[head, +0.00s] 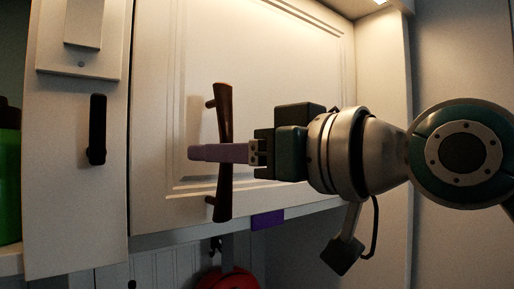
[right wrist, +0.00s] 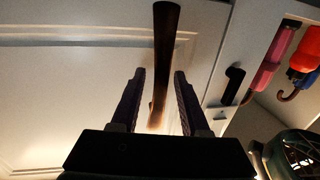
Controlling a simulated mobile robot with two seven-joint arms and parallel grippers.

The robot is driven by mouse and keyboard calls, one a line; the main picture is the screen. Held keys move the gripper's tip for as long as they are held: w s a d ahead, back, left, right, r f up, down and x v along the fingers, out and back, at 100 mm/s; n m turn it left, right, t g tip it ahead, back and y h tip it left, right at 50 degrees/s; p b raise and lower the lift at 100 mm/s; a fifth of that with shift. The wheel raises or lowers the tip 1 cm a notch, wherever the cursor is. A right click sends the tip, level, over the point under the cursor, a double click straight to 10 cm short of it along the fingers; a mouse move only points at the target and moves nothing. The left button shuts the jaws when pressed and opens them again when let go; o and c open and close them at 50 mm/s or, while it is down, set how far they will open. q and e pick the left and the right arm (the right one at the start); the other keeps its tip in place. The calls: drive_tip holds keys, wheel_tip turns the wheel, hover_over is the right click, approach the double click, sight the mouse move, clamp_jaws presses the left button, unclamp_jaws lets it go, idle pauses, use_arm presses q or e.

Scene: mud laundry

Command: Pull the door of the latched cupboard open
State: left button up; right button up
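The white panelled cupboard door (head: 165,60) looks shut in the head view. A dark brown upright bar handle (head: 224,115) stands off it on two posts; it also shows in the right wrist view (right wrist: 165,50). My right gripper (head: 205,152) reaches in from the right, with a purple finger crossing in front of the handle's middle. In the right wrist view my right gripper (right wrist: 158,80) is open, one finger on each side of the handle, with gaps showing. Contact with the handle cannot be told. My left gripper is not in view.
A black handle (head: 97,130) sits on the narrow white panel left of the door. A green object (head: 9,185) stands at the far left. A purple piece (head: 267,220) and a red object (head: 228,281) are below the door. Pink (right wrist: 277,50) and red (right wrist: 305,48) items show at right.

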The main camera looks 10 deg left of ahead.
clamp_jaws()
idle(1.3)
